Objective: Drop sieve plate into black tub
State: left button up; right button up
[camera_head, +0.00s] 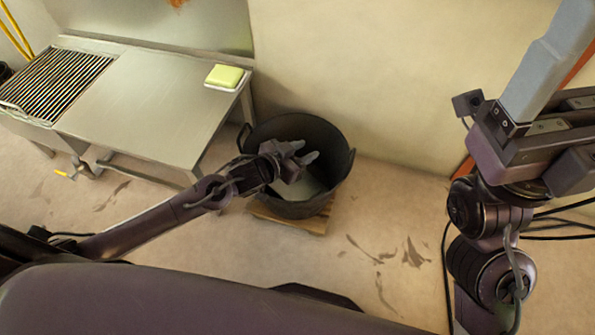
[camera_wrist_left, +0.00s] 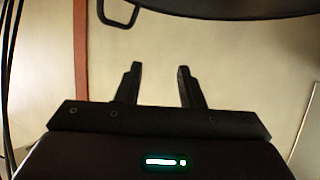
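My left gripper (camera_head: 303,158) is over the tub's opening, fingers pointing right in the head view. In the left wrist view its two fingers (camera_wrist_left: 158,85) are apart with nothing between them. The tub's dark rim (camera_wrist_left: 225,8) and a handle (camera_wrist_left: 117,14) show at the top of that view. A pale grey surface (camera_head: 318,183) shows inside the tub, partly behind the gripper; I cannot tell whether it is the sieve plate. My right gripper (camera_head: 535,140) is raised at the right; its fingertips are not clear.
The tub stands on a low wooden board (camera_head: 290,220). A steel table (camera_head: 150,95) is at the left, with a slatted grate (camera_head: 55,82) and a yellow-green block (camera_head: 225,75) on a white dish. Cables (camera_head: 560,222) run at the right. The stained floor in front is open.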

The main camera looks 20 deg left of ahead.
pick_arm(q)
jog(key=p+v, duration=0.1)
jog(key=v, duration=0.3)
jog(key=shift+s+a+r, duration=0.1)
